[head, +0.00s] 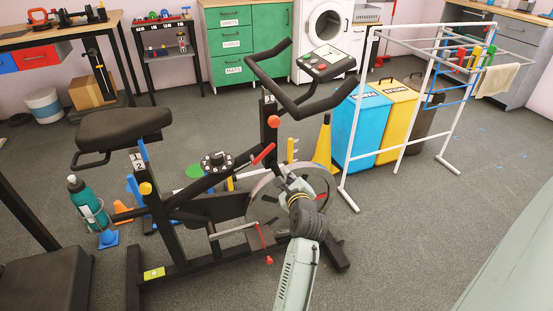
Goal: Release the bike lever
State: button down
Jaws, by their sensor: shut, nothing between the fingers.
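A black exercise bike (180,205) stands on the grey floor in the head view. A short red lever (263,153) slants up to the right on its frame, in front of the handlebar post. A thin red rod with a red knob (269,260) hangs lower, beside the flywheel (318,182). I cannot tell which of these the task names. My gripper (281,170) is shut and empty, in front of the flywheel in the picture, below and right of the upper red lever. It appears apart from that lever; its fingertips are small and partly hidden by my wrist.
A teal bottle (84,198) and small cones (108,238) are left of the bike. A white drying rack (442,120) stands right, by blue (357,130) and yellow (397,115) bins. A green cabinet (245,45) is behind. Floor at right front is clear.

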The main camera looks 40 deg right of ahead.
aim_at(268, 151)
jog(key=w, duration=0.3)
jog(key=w+d+p, duration=0.1)
jog(key=w, duration=0.2)
jog(key=w+d+p, duration=0.1)
jog(key=w, duration=0.2)
jog(key=shift+w+d+r, duration=0.1)
jog(key=shift+r, duration=0.2)
dwell(0.4)
jog(key=shift+r+n+p, duration=0.35)
jog(key=shift+n, duration=0.15)
jog(key=a+r+n+h, duration=0.1)
jog(key=n, duration=0.2)
jog(key=w+a+r+n+h, duration=0.1)
jog(key=n, duration=0.1)
jog(key=shift+a+r+t+h+b, duration=0.3)
jog(key=shift+a+r+t+b, duration=0.05)
jog(key=shift+t+b, duration=0.05)
jog(key=shift+w+a+r+n+t+h+b, duration=0.15)
jog(key=shift+a+r+n+t+b, duration=0.2)
jog(key=shift+n, duration=0.35)
jog(key=shift+s+a+r+n+t+h+b, duration=0.15)
jog(key=shift+a+n+b, duration=0.2)
jog(key=shift+n, duration=0.35)
jog(key=shift+w, duration=0.1)
